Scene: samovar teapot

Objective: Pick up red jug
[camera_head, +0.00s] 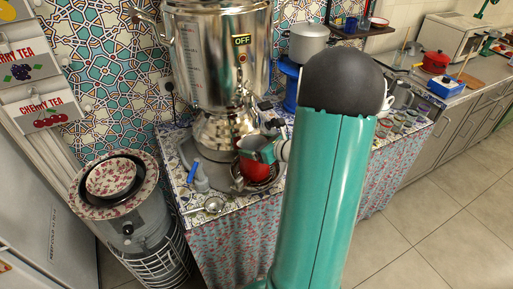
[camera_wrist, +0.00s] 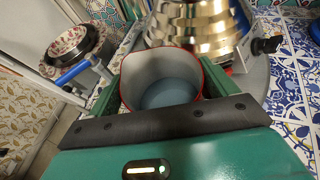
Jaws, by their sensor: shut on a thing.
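The red jug (camera_head: 252,170) is below the samovar's front, near the front edge of the patterned counter. My gripper (camera_head: 260,155) reaches it from the right and is shut on it. In the wrist view the jug (camera_wrist: 161,66) shows its red rim, pale inner wall and blue-grey bottom. It sits between the green fingers of my gripper (camera_wrist: 160,88). The jug looks upright. I cannot tell whether its base touches the surface below. Its right side is hidden by my gripper in the head view.
The large metal samovar (camera_head: 215,60) stands close behind the jug. A metal strainer (camera_head: 213,205) and a blue-handled item (camera_head: 195,175) lie to the left. A patterned bowl (camera_head: 111,178) sits on a round metal container further left. Cups and a pot crowd the counter at right.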

